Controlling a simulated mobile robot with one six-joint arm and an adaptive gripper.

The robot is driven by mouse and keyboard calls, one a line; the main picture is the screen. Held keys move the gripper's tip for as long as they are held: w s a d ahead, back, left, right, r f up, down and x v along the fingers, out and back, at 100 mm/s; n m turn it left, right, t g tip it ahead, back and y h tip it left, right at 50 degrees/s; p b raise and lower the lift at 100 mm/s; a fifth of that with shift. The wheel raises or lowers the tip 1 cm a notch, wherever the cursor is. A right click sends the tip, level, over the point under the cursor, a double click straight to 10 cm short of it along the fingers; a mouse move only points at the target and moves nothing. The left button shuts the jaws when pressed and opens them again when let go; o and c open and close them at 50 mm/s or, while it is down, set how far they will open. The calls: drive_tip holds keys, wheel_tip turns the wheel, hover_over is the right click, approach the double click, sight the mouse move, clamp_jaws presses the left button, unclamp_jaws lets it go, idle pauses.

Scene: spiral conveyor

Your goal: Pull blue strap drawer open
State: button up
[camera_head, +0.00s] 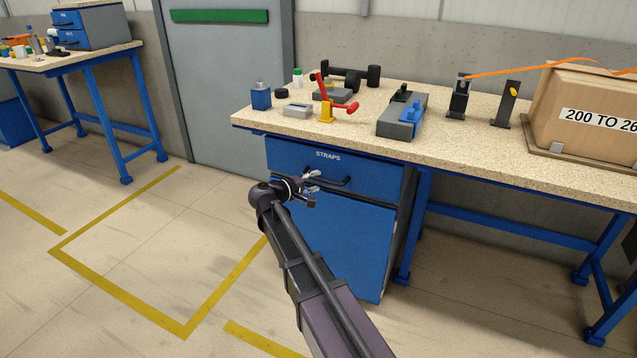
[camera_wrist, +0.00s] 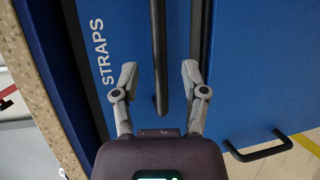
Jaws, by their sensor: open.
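The blue drawer (camera_head: 372,179) labelled STRAPS sits under the workbench top and looks closed. Its black bar handle (camera_head: 342,184) runs across the drawer front. My gripper (camera_head: 312,181) is at the left part of this handle in the head view. In the wrist view the drawer (camera_wrist: 125,20) appears turned sideways. There the handle (camera_wrist: 160,60) lies between the two spread fingers of my gripper (camera_wrist: 160,74), with a gap on each side. The fingers are open. I cannot tell how deep the handle sits between them.
A blue cabinet door (camera_head: 335,245) with its own handle (camera_wrist: 262,150) is below the drawer. The workbench (camera_head: 455,140) carries several tools and a cardboard box (camera_head: 585,108). The floor at left is clear, with yellow lines (camera_head: 120,300).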

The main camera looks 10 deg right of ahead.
drive_tip(key=shift+x, duration=1.35)
